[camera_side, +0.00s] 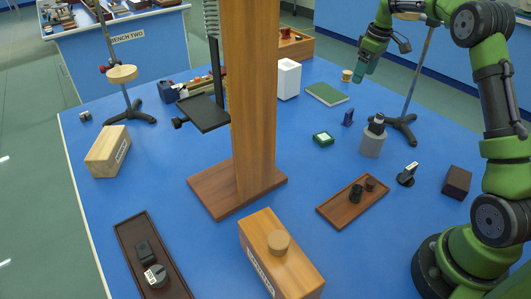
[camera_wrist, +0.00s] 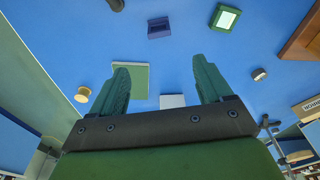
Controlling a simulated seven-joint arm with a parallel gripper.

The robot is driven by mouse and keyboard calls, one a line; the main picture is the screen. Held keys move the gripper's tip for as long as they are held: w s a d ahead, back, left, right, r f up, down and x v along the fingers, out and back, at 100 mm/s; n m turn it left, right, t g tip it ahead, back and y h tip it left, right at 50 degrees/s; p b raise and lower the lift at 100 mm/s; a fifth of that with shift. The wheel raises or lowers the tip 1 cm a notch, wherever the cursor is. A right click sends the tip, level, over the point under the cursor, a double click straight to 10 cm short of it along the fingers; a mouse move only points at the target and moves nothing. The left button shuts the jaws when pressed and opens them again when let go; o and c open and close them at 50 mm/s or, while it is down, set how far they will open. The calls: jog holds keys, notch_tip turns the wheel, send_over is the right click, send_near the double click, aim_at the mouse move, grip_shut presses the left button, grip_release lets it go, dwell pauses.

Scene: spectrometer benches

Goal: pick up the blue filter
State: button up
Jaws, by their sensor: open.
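A small dark blue upright piece that looks like the blue filter (camera_side: 347,118) stands on the blue bench, between the green-framed square and the stand base. It also shows at the top middle of the wrist view as a blue-purple block (camera_wrist: 159,27). My gripper (camera_side: 362,76) is above the back right of the bench, higher than the filter and behind it. In the wrist view its two green fingers are spread apart, with nothing between them (camera_wrist: 160,68). The filter lies beyond the fingertips, untouched.
A green book (camera_side: 326,94), a round wooden piece (camera_side: 347,75) and a white box (camera_side: 289,78) are nearby. A grey cylinder (camera_side: 372,143) and a stand's dark base (camera_side: 400,122) crowd the filter's right. The green-framed square (camera_side: 323,139) is front left. A tall wooden post (camera_side: 250,100) rises mid-bench.

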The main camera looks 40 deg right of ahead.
aim_at(350, 111)
jog(key=f, duration=0.3)
jog(key=w+f, duration=0.1)
jog(key=f, duration=0.7)
jog(key=shift+w+a+f, duration=0.1)
jog(key=shift+w+a, duration=0.1)
jog(key=shift+w, duration=0.1)
jog(key=shift+w+f, duration=0.15)
jog(key=shift+f, duration=1.2)
jog(key=shift+w+f, duration=0.1)
jog(key=shift+f, duration=1.25)
jog(key=shift+c, duration=0.2)
jog(key=c, duration=1.1)
